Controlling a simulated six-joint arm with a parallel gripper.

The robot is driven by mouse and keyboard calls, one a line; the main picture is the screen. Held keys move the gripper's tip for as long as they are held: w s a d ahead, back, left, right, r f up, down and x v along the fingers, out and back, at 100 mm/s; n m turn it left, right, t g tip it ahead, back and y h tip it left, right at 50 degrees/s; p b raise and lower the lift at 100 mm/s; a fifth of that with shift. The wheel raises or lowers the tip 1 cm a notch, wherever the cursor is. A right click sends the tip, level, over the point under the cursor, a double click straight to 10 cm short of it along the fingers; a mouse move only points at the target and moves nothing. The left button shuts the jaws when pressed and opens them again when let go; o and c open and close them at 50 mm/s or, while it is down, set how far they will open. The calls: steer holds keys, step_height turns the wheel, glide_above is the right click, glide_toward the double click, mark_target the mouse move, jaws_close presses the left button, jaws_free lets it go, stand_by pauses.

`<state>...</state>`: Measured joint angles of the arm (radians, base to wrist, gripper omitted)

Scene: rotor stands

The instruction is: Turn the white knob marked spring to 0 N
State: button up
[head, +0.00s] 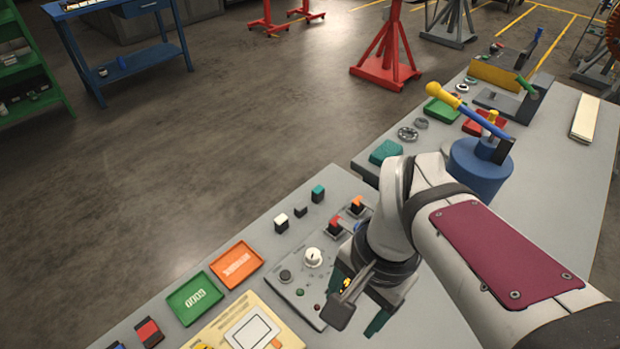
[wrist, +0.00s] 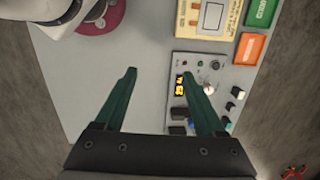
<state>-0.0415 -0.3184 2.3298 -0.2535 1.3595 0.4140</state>
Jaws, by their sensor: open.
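The white knob (head: 313,256) sits on a grey control panel (head: 287,292) on the bench, to the left of my gripper in the head view. It also shows in the wrist view (wrist: 211,89), just right of the right fingertip. Its marking is too small to read.
A dark knob (head: 285,275) is beside the white one. Red and orange switches (head: 336,226) are close to my wrist. Green (head: 195,298) and orange (head: 237,264) trays lie to the left. A blue cylinder with a yellow-handled lever (head: 480,170) stands behind my arm.

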steer(key=w+a+f+m, duration=0.1)
steer(key=w+a+m, duration=0.1)
steer(key=w+m, duration=0.8)
steer(key=m+h, duration=0.1)
steer(key=m, duration=0.1)
glide_above(313, 253)
step_height(313, 253, down, 4)
step_height(313, 253, down, 15)
steer(key=shift+f, duration=0.15)
jaws_close()
